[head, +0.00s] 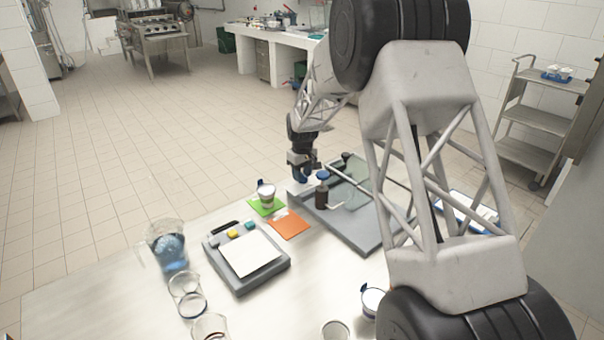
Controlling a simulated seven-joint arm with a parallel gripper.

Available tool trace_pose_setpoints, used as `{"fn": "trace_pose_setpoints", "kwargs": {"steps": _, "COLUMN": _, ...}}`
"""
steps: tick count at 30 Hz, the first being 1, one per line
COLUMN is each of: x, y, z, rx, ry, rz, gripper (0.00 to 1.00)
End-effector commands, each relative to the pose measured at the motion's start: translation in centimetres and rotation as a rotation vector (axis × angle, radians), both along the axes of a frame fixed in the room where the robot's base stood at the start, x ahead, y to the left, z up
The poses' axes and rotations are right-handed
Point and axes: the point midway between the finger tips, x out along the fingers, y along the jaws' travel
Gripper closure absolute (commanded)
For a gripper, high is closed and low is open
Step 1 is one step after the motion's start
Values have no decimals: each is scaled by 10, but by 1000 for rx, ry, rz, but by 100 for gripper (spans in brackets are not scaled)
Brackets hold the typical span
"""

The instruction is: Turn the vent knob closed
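The cup filler is a grey base plate (345,232) with fittings on it, at the right of the table. A dark upright cylinder (322,196) on its left part has a blue knob (322,174) on top and a pale spout at its foot. A black knob (346,156) stands behind it to the right. I cannot tell which knob is the vent knob, or how it is turned. My gripper (301,174) points down at the plate's back left, just left of the blue knob and seemingly apart from it. Its fingers are too small and dark to tell open from shut.
A lidded white cup (266,195) stands on a green card (262,210), beside an orange card (289,225). A scale (250,255), a jug of blue liquid (167,246) and clear glasses (187,294) are to the left. My arm hides much of the right side.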

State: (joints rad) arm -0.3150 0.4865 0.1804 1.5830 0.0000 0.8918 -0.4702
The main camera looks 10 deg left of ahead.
Motion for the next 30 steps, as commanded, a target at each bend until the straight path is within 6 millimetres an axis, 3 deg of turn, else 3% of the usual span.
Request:
{"fn": "trace_pose_setpoints", "kwargs": {"steps": 3, "x": 0, "y": 0, "z": 0, "rx": 0, "ry": 0, "rz": 0, "gripper": 65}}
{"fn": "trace_pose_setpoints", "kwargs": {"steps": 10, "x": 0, "y": 0, "z": 0, "rx": 0, "ry": 0, "rz": 0, "gripper": 100}}
{"fn": "trace_pose_setpoints", "kwargs": {"steps": 22, "x": 0, "y": 0, "z": 0, "rx": 0, "ry": 0, "rz": 29, "gripper": 100}}
{"fn": "trace_pose_setpoints", "kwargs": {"steps": 30, "x": -1, "y": 1, "z": 0, "rx": 0, "ry": 0, "rz": 149, "gripper": 100}}
